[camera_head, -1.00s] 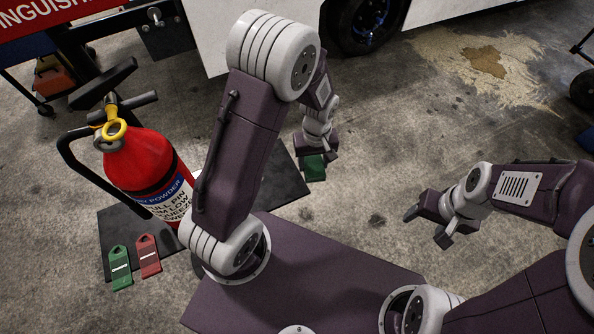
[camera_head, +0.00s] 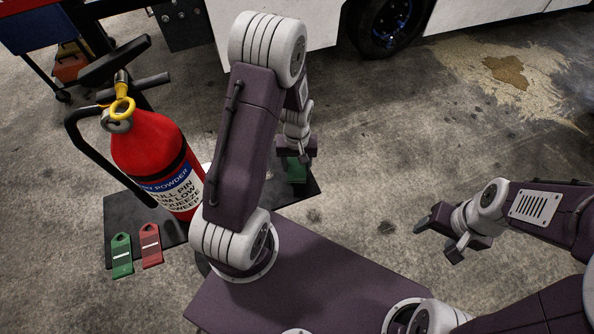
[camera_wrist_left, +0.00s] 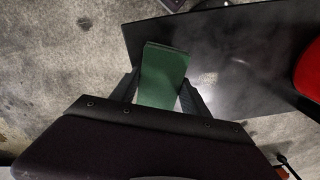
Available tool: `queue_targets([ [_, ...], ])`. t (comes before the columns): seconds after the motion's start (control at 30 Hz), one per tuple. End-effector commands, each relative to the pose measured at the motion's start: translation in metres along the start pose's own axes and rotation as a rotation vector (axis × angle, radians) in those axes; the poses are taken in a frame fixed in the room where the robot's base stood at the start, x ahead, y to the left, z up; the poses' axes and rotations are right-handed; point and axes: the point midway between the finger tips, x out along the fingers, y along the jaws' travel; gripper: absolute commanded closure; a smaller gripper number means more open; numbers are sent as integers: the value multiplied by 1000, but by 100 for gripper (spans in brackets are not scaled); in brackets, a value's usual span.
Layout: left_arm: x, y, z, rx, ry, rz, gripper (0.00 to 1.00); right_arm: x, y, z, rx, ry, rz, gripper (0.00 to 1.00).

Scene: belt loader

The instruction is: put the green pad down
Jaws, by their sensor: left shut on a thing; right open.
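The green pad (camera_head: 297,171) is held in my left gripper (camera_head: 298,158), which is shut on it, at the right end of the black mat (camera_head: 118,220). In the left wrist view the green pad (camera_wrist_left: 163,72) sits between the two fingers, over the mat's edge (camera_wrist_left: 215,45). I cannot tell whether the pad touches the mat. My right gripper (camera_head: 440,236) is open and empty over the concrete floor at the right.
A red fire extinguisher (camera_head: 155,160) stands on the mat, left of my left arm. A green tag (camera_head: 121,255) and a red tag (camera_head: 151,246) lie at the mat's front left. A vehicle wheel (camera_head: 390,22) is behind. Bare floor is at the right.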

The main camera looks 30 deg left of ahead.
Motion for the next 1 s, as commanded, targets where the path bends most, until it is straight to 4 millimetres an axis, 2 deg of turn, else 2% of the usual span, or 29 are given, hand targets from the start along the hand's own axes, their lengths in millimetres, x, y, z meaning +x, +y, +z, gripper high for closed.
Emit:
queue_targets([
  [0.27,41,0,1,0,-2,-1,97,13,0,1,0,0,0,37],
  [0.6,44,1,0,0,0,0,97,14,0,2,0,0,0,37],
  [0.63,43,1,0,0,1,0,41,14,0,1,0,0,0,37],
  [0.7,42,1,0,0,1,0,25,13,0,1,0,0,0,37],
  [1.0,40,1,0,-1,1,0,25,12,0,1,0,0,0,37],
])
